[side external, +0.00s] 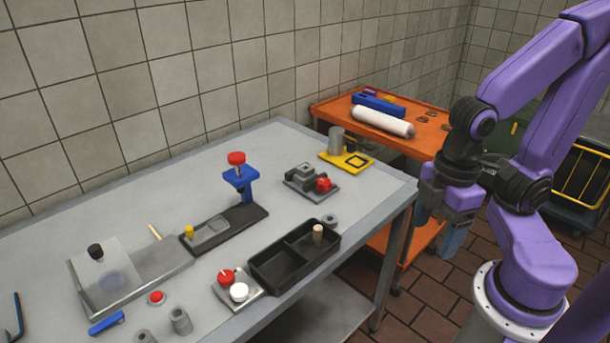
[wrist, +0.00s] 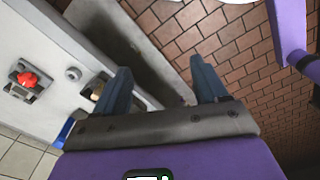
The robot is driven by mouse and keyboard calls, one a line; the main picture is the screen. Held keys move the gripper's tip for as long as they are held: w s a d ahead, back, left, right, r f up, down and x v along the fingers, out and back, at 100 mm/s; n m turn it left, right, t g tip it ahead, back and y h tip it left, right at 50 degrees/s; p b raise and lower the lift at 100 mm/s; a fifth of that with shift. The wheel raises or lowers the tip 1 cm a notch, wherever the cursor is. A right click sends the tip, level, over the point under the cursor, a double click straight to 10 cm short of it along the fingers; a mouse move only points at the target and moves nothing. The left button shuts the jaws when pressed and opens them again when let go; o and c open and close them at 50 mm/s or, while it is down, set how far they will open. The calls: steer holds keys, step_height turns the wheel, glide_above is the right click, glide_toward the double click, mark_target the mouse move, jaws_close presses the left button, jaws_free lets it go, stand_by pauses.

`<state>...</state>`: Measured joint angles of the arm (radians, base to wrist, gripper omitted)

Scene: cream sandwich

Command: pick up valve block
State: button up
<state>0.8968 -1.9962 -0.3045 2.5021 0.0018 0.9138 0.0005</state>
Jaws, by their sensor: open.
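The likely valve block (side external: 302,176) is a grey stepped block with a red knob. It sits on a small grey plate at the right part of the table. It also shows at the left edge of the wrist view (wrist: 27,78), red knob up. My gripper (side external: 453,246) hangs off the table's right end, apart from the block and lower than the tabletop edge.
Near the block are a yellow fixture (side external: 334,161) with a grey cylinder, a grey ring (side external: 330,220), a black divided tray (side external: 270,272) and a blue clamp (side external: 241,180) with a red knob. An orange cart (side external: 440,150) stands behind the table. Bare tabletop surrounds the block.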

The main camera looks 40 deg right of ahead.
steer(key=w+a+f+m+t+y, duration=0.1)
steer(key=w+a+f+m, duration=0.1)
steer(key=w, duration=0.4)
steer(key=w+a+f+m+t+y, duration=0.1)
steer(key=w+a+f+m, duration=0.15)
steer(key=w, duration=0.35)
steer(key=m+t+h, duration=0.2)
steer(key=m+t, duration=0.6)
steer(key=t, duration=0.3)
glide_toward(303, 168)
steer(key=shift+a+f, duration=0.1)
steer(key=shift+f, duration=0.25)
steer(key=shift+x, duration=3.65)
steer(key=shift+w+r, duration=0.1)
steer(key=shift+r, duration=0.05)
steer(key=c, duration=1.2)
